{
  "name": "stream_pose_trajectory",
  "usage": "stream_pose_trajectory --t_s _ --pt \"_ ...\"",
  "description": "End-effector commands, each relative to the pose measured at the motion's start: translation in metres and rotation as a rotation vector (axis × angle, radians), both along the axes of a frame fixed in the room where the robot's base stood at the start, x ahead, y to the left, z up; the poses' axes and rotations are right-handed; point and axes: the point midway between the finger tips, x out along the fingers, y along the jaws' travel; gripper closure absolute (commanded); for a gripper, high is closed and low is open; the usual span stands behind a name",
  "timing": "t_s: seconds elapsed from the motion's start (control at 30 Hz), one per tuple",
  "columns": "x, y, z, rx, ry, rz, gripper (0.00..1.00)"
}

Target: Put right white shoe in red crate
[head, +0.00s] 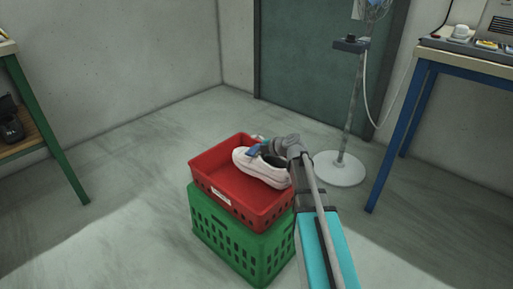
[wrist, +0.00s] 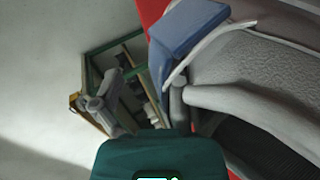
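A white shoe (head: 262,168) is at the red crate (head: 229,212), over its right part, with one end overlapping the crate's right rim in the head view. Whether it touches the crate floor I cannot tell. My gripper (head: 257,148) is at the shoe's opening, with a blue fingertip pad against its upper edge; it appears shut on the shoe. In the wrist view the shoe (wrist: 245,85) fills the right side, close up, with the blue pad (wrist: 190,28) against it. The other finger is mostly hidden. No second shoe shows.
The red crate sits on a green crate (head: 238,243) on the floor. A fan stand (head: 343,170) is behind right, with a blue-legged table (head: 395,130) further right. A green-framed shelf (head: 50,130) is at the left. Floor around the crates is clear.

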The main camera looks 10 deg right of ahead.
Motion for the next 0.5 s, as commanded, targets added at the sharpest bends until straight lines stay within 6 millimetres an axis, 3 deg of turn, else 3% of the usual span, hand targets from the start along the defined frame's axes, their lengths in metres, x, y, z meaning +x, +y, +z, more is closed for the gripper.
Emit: stream_pose_trajectory --t_s 0.13,0.5 --pt "-0.001 -0.001 0.012 0.001 0.0 -0.001 0.07" --pt "-0.05 -0.036 0.04 0.001 0.0 -0.003 0.07"
